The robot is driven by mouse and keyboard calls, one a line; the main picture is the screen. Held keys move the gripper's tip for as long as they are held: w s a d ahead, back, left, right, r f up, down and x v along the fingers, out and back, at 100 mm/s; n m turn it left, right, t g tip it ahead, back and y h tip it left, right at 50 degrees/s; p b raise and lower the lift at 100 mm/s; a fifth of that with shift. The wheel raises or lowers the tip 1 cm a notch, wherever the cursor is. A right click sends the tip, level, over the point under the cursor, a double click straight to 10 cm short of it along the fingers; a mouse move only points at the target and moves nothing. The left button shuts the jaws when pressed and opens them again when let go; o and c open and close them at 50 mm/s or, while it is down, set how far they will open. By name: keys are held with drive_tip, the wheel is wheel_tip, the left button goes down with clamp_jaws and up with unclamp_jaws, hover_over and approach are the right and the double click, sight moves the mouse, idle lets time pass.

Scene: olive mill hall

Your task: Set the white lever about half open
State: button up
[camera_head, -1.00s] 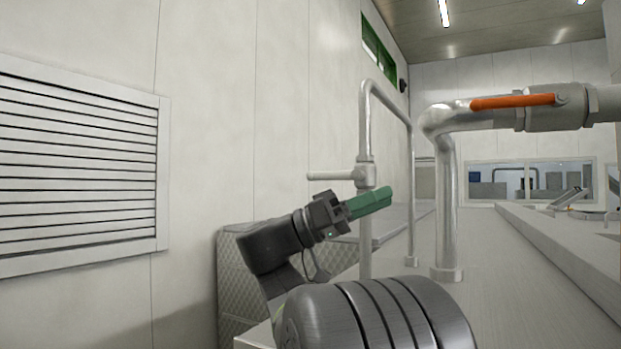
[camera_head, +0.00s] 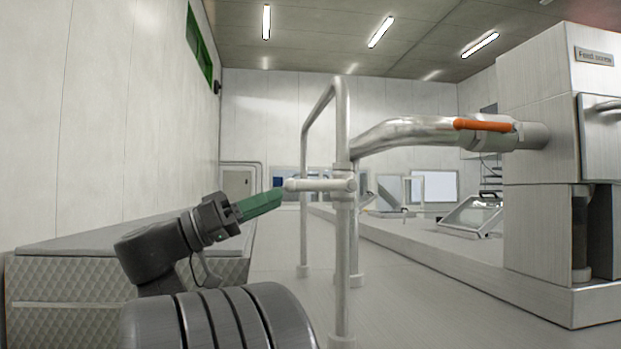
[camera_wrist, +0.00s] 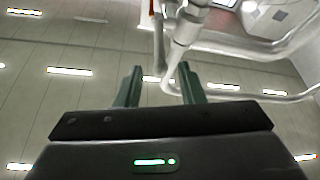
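The white lever (camera_head: 308,185) sticks out level to the left from a valve body on an upright white pipe (camera_head: 343,250). It stands crosswise to that pipe. My gripper (camera_head: 270,201), with green fingers, points right and slightly up. In the head view its tips appear just left of and a little below the lever's free end; the gap in depth is unclear. In the wrist view my gripper (camera_wrist: 159,72) has its two fingers well apart with nothing clamped. White pipework (camera_wrist: 182,35) shows beyond and between the tips there; which part is the lever is hard to tell.
An orange lever (camera_head: 483,125) lies along a thicker metal pipe (camera_head: 410,132) behind, to the right. That pipe enters a large white machine (camera_head: 545,190). A low quilted-front box (camera_head: 60,290) stands at the left. Floor is clear between box and pipes.

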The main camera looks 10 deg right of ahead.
sight(322, 181)
drive_tip(key=p+x, duration=0.2)
drive_tip(key=x, duration=0.7)
drive_tip(key=shift+s+p, duration=0.15)
drive_tip(key=shift+p, duration=0.2)
clamp_jaws()
